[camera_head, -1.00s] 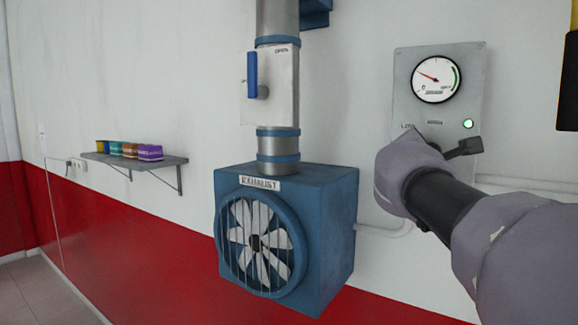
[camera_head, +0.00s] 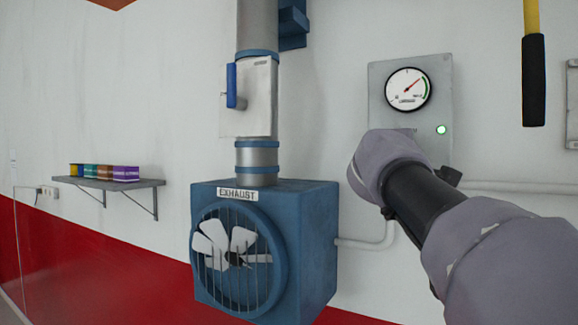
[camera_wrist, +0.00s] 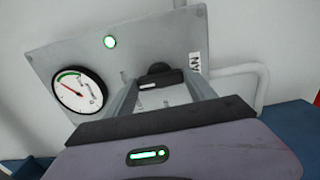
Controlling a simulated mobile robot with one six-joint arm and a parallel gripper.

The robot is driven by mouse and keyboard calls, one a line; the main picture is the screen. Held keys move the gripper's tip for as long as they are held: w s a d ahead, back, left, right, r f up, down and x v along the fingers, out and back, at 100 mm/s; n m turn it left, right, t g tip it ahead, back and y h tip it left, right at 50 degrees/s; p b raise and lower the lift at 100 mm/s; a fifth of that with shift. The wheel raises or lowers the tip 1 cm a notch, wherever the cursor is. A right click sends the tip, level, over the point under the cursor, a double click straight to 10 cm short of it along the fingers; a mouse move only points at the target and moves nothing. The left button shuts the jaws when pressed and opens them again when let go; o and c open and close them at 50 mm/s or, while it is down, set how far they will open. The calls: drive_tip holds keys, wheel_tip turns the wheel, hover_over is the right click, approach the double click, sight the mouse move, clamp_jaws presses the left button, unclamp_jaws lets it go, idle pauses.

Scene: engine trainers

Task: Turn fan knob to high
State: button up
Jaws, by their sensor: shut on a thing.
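The grey fan control panel (camera_head: 438,97) is on the white wall at the right, and it fills the upper left of the wrist view (camera_wrist: 150,42). Its round gauge (camera_head: 408,89) has a needle pointing up and right, towards the green band. A green lamp (camera_head: 441,130) is lit. The dark fan knob (camera_wrist: 160,70) shows between the fingers of my gripper (camera_wrist: 161,84), which is shut on it. In the head view my arm covers the knob and most of the gripper. The knob's exact pointing direction is unclear.
The blue exhaust fan box (camera_head: 316,245) hangs left of my arm, with a duct and a blue-handled lever (camera_head: 232,86) above it. A shelf (camera_head: 125,184) with small boxes is further left. A pipe (camera_head: 510,187) runs right of the panel.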

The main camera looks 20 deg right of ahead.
idle(0.4)
drive_tip(key=o, duration=1.4)
drive_tip(key=shift+s+a, duration=0.1)
